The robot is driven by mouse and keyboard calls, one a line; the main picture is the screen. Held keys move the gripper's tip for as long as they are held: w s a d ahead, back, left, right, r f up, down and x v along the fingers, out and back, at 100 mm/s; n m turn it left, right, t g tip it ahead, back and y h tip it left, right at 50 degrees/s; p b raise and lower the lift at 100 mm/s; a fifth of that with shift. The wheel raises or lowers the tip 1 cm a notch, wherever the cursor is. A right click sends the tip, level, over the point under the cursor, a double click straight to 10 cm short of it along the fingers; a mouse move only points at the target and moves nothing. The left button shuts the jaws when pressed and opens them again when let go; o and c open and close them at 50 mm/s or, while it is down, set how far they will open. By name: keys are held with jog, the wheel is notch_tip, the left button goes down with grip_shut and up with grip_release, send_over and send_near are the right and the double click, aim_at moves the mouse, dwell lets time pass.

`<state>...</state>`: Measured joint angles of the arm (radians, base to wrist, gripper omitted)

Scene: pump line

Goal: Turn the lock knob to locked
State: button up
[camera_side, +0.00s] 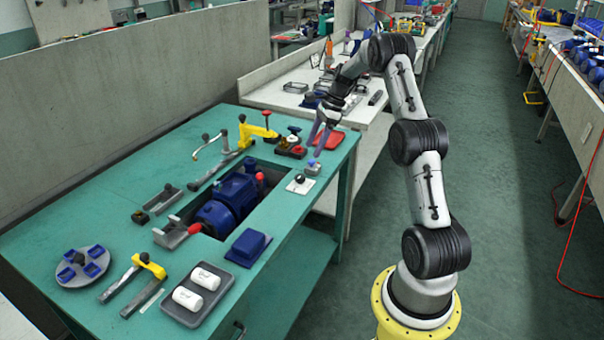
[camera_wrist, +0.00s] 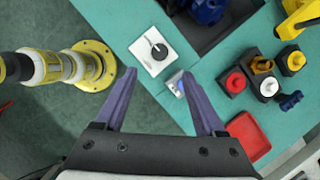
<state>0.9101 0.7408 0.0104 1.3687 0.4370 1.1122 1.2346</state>
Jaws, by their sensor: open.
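A black round knob (camera_side: 299,180) sits on a white square plate near the right edge of the green bench. In the wrist view the black knob (camera_wrist: 159,51) shows a thin pale mark toward the upper left; no label is readable. A small grey block with a blue top (camera_side: 312,164) stands next to the plate; it also shows in the wrist view (camera_wrist: 179,84). I cannot tell for certain which is the lock knob. My gripper (camera_side: 318,142) is open and empty above this bench corner. In the wrist view its purple fingers (camera_wrist: 159,73) are apart, touching neither.
Red, yellow and black-and-white knobs on dark blocks (camera_wrist: 264,76) and a red tray (camera_wrist: 248,136) lie to the right in the wrist view. A blue pump (camera_side: 228,204) sits in a bench recess. A yellow clamp (camera_side: 258,131) stands at the back.

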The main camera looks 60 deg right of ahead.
aim_at(300, 176)
jog(key=x, duration=1.1)
jog(key=shift+r, duration=0.1)
grip_shut()
